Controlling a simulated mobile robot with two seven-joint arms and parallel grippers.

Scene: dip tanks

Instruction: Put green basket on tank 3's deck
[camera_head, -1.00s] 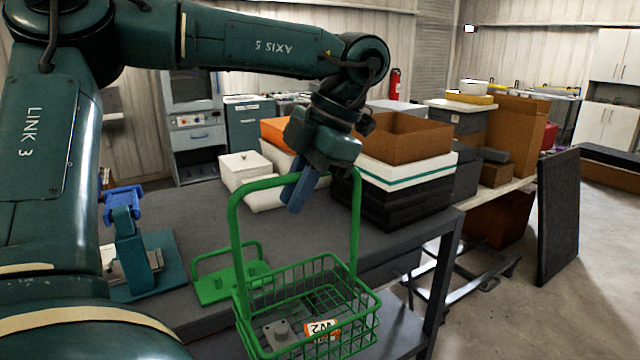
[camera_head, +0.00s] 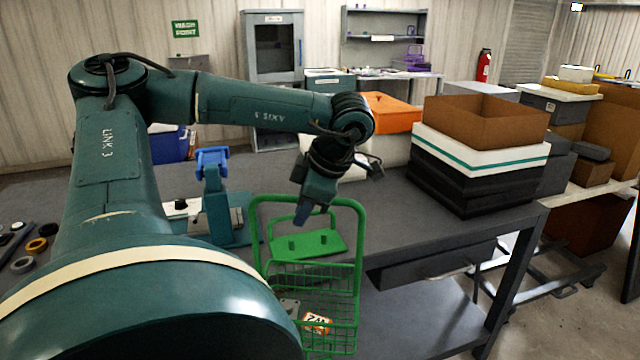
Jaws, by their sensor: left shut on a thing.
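The green wire basket (camera_head: 359,255) hangs from my left gripper (camera_head: 309,213) by its tall handle, in front of the grey table. The gripper's blue fingers are shut at the handle's top bar. A grey part and an orange-and-white label (camera_head: 317,322) show in the basket's lower part. The basket's bottom is near the lower picture edge, and my arm covers some of its left side. My right gripper is not in view. No tank marked 3 can be made out.
Black and white crates under an open brown box (camera_head: 485,120) stand at the right.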

